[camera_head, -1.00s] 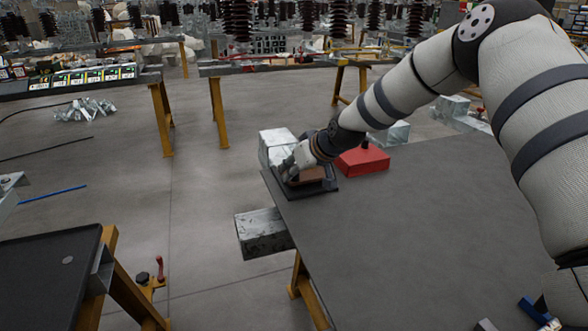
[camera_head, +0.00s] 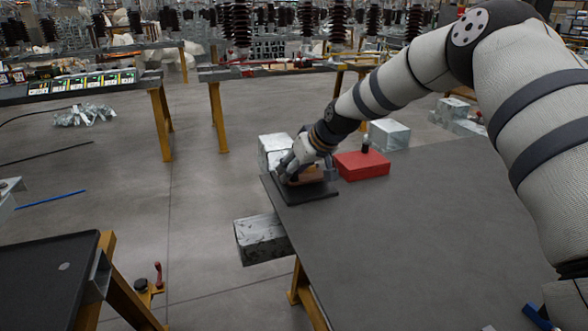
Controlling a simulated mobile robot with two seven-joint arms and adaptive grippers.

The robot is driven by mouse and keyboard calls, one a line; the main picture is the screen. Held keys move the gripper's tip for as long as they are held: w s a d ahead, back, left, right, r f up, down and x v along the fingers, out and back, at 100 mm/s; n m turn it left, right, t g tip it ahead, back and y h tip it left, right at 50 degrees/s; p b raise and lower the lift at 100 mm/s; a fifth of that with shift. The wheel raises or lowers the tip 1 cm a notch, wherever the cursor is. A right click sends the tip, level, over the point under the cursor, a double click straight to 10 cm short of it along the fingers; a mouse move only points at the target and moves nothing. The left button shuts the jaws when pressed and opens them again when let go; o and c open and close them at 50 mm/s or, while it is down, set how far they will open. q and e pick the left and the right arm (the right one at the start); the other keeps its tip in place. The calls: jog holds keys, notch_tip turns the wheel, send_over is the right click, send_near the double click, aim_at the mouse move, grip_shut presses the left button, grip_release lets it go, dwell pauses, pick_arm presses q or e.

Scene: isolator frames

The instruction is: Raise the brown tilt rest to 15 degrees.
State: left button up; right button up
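The brown tilt rest (camera_head: 310,175) sits on a dark base plate (camera_head: 305,194) at the far left corner of the grey table. My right gripper (camera_head: 290,172) is at the left side of the rest, with its fingers low over it. The gripper and wrist cover much of the rest, so its tilt angle is hard to read. The gap between the fingers is too small and hidden to judge. My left gripper is not in view.
A red block (camera_head: 362,165) with a dark knob stands just right of the rest. A metal block (camera_head: 273,150) is behind it, and another (camera_head: 262,238) is beside the table edge. The grey tabletop (camera_head: 410,240) is mostly clear.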

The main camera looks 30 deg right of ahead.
jog(key=shift+a+r, duration=0.1)
jog(key=v, duration=1.2)
